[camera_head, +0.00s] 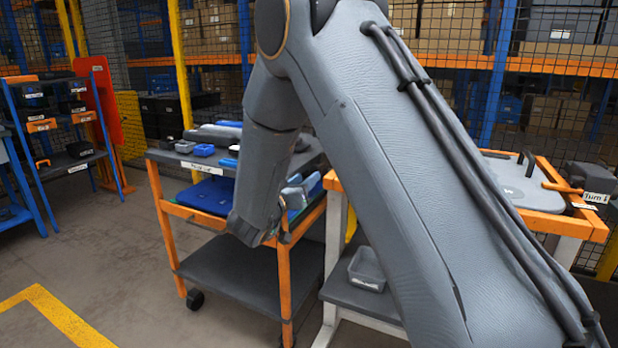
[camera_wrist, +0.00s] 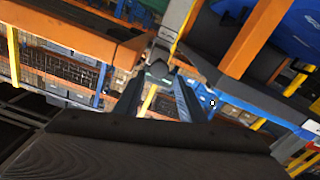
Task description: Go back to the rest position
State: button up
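My arm crosses the head view from the lower right up to the top middle and bends down again on the left. My gripper (camera_head: 272,232) hangs at its lower end, in front of the orange-framed cart (camera_head: 163,210). Its fingers are small and partly hidden in that view. In the wrist view, the two dark fingers of my gripper (camera_wrist: 158,98) stand apart. Background shows between them, and I see nothing held.
A blue shelf rack (camera_head: 115,150) is at left. Mesh fencing and shelving stand behind. The floor (camera_head: 130,270) at lower left is clear.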

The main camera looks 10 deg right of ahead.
jog(key=shift+a, duration=0.1)
dwell(0.3)
jog(key=s+d+f+n+g+y+p, duration=0.1)
jog(key=s+g, duration=0.4)
jog(key=s, duration=0.8)
jog(key=s+d+f+n+g+y+p, duration=0.1)
jog(key=s+d+g+y+p, duration=0.2)
jog(key=s, duration=1.1)
jog(key=s+d+f+n+g+y+p, duration=0.2)
jog(key=s+g+y, duration=0.4)
jog(key=s, duration=0.7)
jog(key=shift+s+g+y+p, duration=0.3)
jog(key=shift+s+p, duration=0.1)
jog(key=shift+p, duration=0.15)
jog(key=shift+f, duration=0.1)
jog(key=shift+c, duration=0.7)
jog(key=shift+d, duration=0.1)
